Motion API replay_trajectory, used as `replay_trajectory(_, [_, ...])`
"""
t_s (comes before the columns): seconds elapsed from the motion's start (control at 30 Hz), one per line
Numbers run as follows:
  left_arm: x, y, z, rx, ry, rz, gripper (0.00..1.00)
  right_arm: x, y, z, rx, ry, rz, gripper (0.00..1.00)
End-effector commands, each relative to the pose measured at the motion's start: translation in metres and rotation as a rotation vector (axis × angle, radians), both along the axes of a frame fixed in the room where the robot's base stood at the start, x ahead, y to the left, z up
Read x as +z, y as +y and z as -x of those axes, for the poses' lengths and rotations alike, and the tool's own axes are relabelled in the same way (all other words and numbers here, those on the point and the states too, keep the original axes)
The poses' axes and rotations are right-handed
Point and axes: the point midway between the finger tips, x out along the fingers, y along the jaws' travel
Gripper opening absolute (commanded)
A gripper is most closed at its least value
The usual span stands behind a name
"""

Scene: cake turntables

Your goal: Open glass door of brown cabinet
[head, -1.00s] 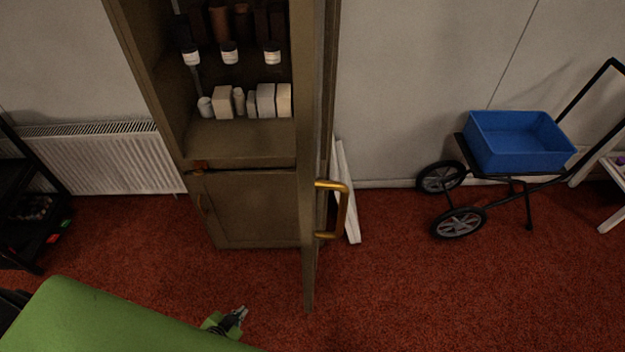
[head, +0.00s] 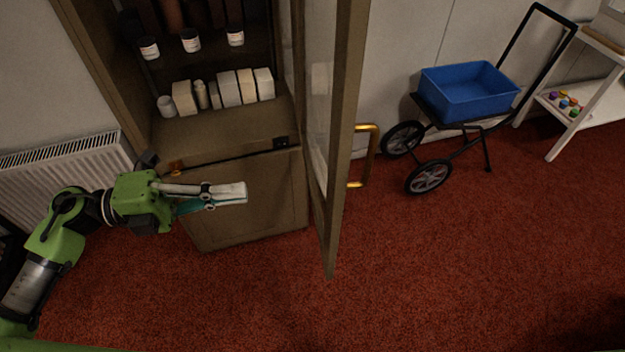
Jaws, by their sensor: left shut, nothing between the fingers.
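The brown cabinet (head: 225,135) stands against the wall at the left centre. Its upper shelves are exposed. Its glass door (head: 318,110) is swung out on the right side and seen at a steep angle. The brass handle (head: 371,155) is on the door's right-hand face. My left gripper (head: 240,192) is shut and empty, in front of the cabinet's lower panel and to the left of the door. It appears apart from the door. My right gripper is not in view.
A blue bin (head: 468,92) sits on a black wheeled cart (head: 430,175) to the right. A white shelf (head: 565,125) with small coloured pots stands beyond it. A radiator (head: 60,180) is at the left. Red carpet (head: 440,270) is clear in front.

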Motion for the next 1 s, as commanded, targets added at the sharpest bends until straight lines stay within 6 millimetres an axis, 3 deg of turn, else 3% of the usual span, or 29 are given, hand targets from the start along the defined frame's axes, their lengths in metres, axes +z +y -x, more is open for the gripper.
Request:
replay_trajectory(0.6, [0.006,-0.114,-0.021,0.003,0.002,0.008,0.0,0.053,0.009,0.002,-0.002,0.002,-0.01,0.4])
replay_trajectory(0.8, [0.002,-0.129,-0.024,0.004,0.001,0.005,0.0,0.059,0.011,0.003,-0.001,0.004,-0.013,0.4])
replay_trajectory(1.0, [0.0,-0.131,-0.024,0.004,0.001,0.004,0.0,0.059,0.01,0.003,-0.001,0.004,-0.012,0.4])
